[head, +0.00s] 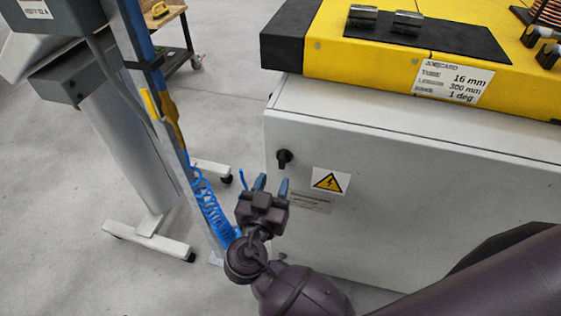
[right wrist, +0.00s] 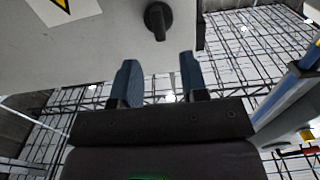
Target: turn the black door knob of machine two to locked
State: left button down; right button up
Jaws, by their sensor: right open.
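The black door knob (head: 284,158) sits on the upper left of the white cabinet door (head: 390,200), under the yellow machine top. It also shows in the right wrist view (right wrist: 158,20), above and between my fingertips. My right gripper (head: 271,184) is open, its two blue fingers pointing toward the cabinet, just below the knob and apart from it. The fingers also show in the right wrist view (right wrist: 158,68), with nothing between them. My left gripper is not in view.
A yellow warning sign (head: 331,181) is right of the knob. A blue post (head: 165,110) with a coiled blue hose (head: 212,208) stands left of my right gripper. A grey wheeled stand (head: 150,235) is further left. Two metal cylinders (head: 385,18) lie on the machine top.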

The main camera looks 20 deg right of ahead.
aim_at(281, 162)
jog(key=shift+p+x, duration=0.45)
jog(key=shift+x, duration=2.6)
jog(key=shift+c, duration=0.4)
grip_shut()
